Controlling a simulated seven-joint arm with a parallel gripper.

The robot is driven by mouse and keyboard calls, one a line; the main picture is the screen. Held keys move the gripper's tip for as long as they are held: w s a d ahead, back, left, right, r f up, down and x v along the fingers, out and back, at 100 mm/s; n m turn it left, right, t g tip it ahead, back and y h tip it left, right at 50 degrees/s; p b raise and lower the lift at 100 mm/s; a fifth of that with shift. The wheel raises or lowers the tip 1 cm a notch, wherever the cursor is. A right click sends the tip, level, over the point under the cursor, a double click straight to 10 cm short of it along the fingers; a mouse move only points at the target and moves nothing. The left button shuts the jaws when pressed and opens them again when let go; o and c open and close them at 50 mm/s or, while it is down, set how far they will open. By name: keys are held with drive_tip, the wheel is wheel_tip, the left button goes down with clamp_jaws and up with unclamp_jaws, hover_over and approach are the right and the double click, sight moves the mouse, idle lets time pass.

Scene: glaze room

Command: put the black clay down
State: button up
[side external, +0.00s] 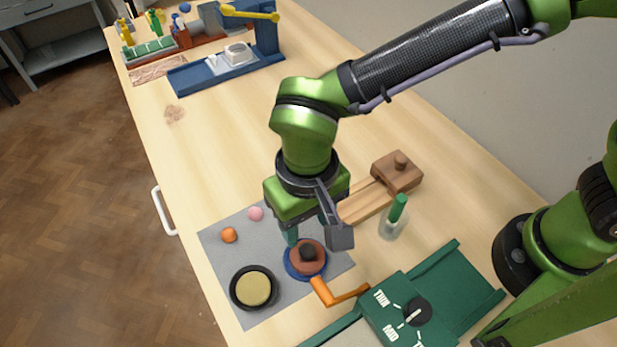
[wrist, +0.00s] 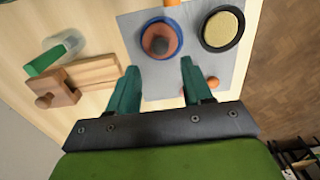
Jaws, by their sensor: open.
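The black clay (side external: 308,252) is a small dark lump. It sits on a reddish-brown round piece (side external: 303,263) on a blue disc (side external: 290,266), on the grey mat (side external: 215,246). In the wrist view the black clay (wrist: 159,45) shows ahead of the fingers, near the middle of the brown round. My gripper (side external: 311,238) is just above and behind the clay in the side view. In the wrist view my gripper (wrist: 158,72) has its two green fingers well apart with nothing between them.
On the mat are an orange ball (side external: 229,235), a pink ball (side external: 255,213) and a black-rimmed dish (side external: 236,297). An orange handle (side external: 322,291) and green box (side external: 395,320) stand in front. A wooden block (side external: 397,172) and green-topped bottle (side external: 394,222) are to the right.

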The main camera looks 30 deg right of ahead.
drive_tip(key=w+d+r+m+t+y, duration=0.1)
drive_tip(key=w+d+r, duration=0.1)
drive_tip(key=d+r, duration=0.55)
drive_tip(key=w+d+r+m+t+y, duration=0.15)
drive_tip(key=d+r, duration=0.35)
drive_tip(key=d, duration=0.5)
drive_tip(key=s+d+t, duration=0.1)
drive_tip(key=d+t, duration=0.1)
drive_tip(key=d, duration=0.4)
drive_tip(key=s+d+r+m+t, duration=0.1)
drive_tip(key=s+d+t, duration=0.1)
drive_tip(key=d, duration=0.5)
drive_tip(key=shift+s+d+t, duration=0.25)
drive_tip(key=shift+s+t, duration=0.05)
drive_tip(key=shift+t, duration=0.05)
drive_tip(key=shift+r+m+h, duration=0.15)
drive_tip(key=shift+m+h, duration=0.1)
